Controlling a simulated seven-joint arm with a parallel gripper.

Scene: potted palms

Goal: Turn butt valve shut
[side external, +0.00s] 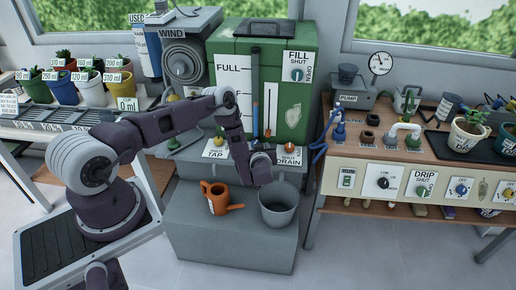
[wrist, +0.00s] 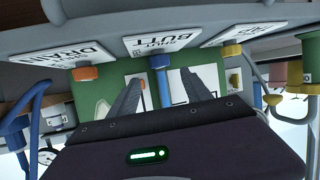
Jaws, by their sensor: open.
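The butt valve is blue in the wrist view (wrist: 160,63), beside a white plate (wrist: 161,44) reading BUTT and SHUT. It appears between my gripper's two grey fingers (wrist: 158,80), which are spread apart. I cannot tell how near they are or the valve's exact setting.
A grey bucket (side external: 277,212) and an orange watering can (side external: 214,204) stand on a grey step (side external: 230,250) below my gripper. A blue hose (side external: 321,150) hangs to the right, next to a bench (side external: 335,200) with dials and pots. Potted cacti (side external: 64,88) stand at left.

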